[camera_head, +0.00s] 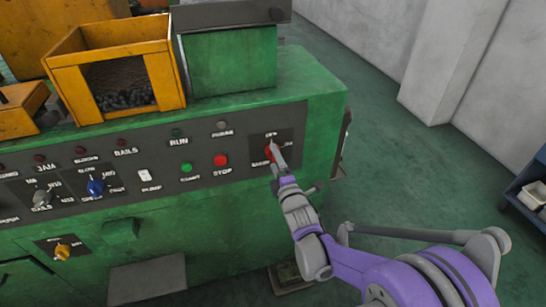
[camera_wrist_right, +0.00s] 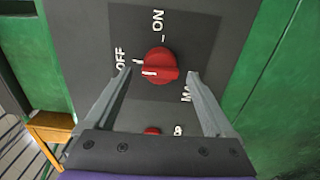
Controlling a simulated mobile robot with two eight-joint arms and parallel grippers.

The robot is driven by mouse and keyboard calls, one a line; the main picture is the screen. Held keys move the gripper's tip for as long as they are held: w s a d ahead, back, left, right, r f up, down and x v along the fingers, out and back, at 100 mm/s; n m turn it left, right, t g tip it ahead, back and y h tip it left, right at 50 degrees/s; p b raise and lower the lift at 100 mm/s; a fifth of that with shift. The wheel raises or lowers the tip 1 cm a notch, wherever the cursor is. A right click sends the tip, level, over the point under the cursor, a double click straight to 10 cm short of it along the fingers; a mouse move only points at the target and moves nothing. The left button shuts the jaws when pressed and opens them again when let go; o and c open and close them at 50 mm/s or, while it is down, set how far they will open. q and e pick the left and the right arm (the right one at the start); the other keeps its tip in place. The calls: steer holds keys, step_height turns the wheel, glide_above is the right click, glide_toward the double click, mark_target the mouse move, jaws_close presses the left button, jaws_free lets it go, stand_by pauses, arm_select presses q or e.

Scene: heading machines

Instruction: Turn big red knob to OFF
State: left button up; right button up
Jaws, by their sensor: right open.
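The big red knob (camera_wrist_right: 161,64) sits on a dark square plate (camera_wrist_right: 205,28) with the white words ON, OFF and a partly hidden third word. Its grip bar lies roughly level in the right wrist view, with the white mark at the left end, near the OFF tick. My right gripper (camera_wrist_right: 159,76) is open, one finger on each side of the knob, with visible gaps; whether the tips reach its depth is unclear. In the head view the knob (camera_head: 269,152) is partly hidden behind the right gripper (camera_head: 275,150). My left gripper is not in view.
The green machine's panel also carries a red STOP button (camera_head: 221,160), a green button (camera_head: 187,168) and a blue knob (camera_head: 95,187). A yellow bin (camera_head: 67,67) stands on top. Open floor lies to the right, with a blue shelf (camera_head: 524,190) at the edge.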

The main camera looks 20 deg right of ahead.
steer(key=s, duration=0.8)
steer(key=shift+s+d, duration=0.2)
steer(key=shift+s, duration=0.05)
steer(key=s+f+m+g+p, duration=0.2)
steer(key=s+m+g, duration=0.4)
steer(key=s+m, duration=0.3)
steer(key=s+f+m+g+p, duration=0.2)
steer(key=s+m+g, duration=0.4)
steer(key=s, duration=0.9)
steer(key=m+p, duration=0.1)
steer(key=m, duration=0.2)
steer(key=shift+s+d+m+g+h, duration=0.2)
steer(key=shift+s+m+g+h, duration=0.1)
steer(key=shift+s, duration=0.1)
steer(key=shift+f, duration=0.1)
